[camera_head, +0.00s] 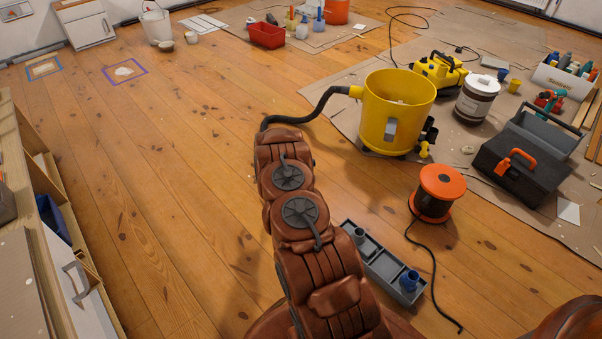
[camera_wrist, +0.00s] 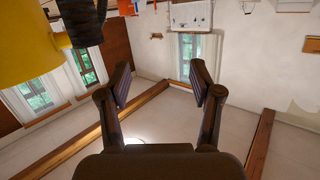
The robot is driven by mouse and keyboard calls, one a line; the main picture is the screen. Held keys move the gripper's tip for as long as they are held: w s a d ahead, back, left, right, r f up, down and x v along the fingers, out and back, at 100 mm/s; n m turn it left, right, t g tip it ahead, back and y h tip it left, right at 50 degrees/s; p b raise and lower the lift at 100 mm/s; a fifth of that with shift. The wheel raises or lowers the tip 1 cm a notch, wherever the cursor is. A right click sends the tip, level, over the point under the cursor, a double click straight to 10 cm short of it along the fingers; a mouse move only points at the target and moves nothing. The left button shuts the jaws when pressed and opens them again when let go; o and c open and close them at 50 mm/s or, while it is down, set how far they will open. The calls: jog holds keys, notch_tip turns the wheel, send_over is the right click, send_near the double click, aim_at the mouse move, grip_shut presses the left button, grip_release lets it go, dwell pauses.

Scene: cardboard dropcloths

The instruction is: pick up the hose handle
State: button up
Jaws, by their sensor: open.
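A yellow vacuum bucket (camera_head: 395,112) stands on the brown dropcloth in the head view. A black hose (camera_head: 316,113) leaves its left side and bends down toward the far end of my arm. The hose handle cannot be made out in the head view; the hose's far end is lost beside or behind my arm. In the wrist view, part of a yellow body (camera_wrist: 30,42) and a dark ribbed piece (camera_wrist: 80,22), which looks like the hose, show at upper left. My gripper (camera_wrist: 160,85) is open, with nothing between its fingers. The dark piece lies left of and apart from them.
An orange-and-black cable reel (camera_head: 436,192) and a grey tray (camera_head: 385,265) with small cups are right of my arm. A black toolbox (camera_head: 520,165) and a lidded tin (camera_head: 476,98) stand farther right. A wooden shelf unit is at left. The floor between is clear.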

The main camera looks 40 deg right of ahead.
jog(key=s+d+f+h+b, duration=0.2)
jog(key=s+d+f+b, duration=0.15)
jog(key=s+f, duration=0.35)
jog(key=b+x, duration=0.3)
jog(key=x, duration=0.6)
jog(key=shift+s+d+t+h, duration=0.2)
jog(key=shift+d+t+h, duration=0.2)
grip_shut()
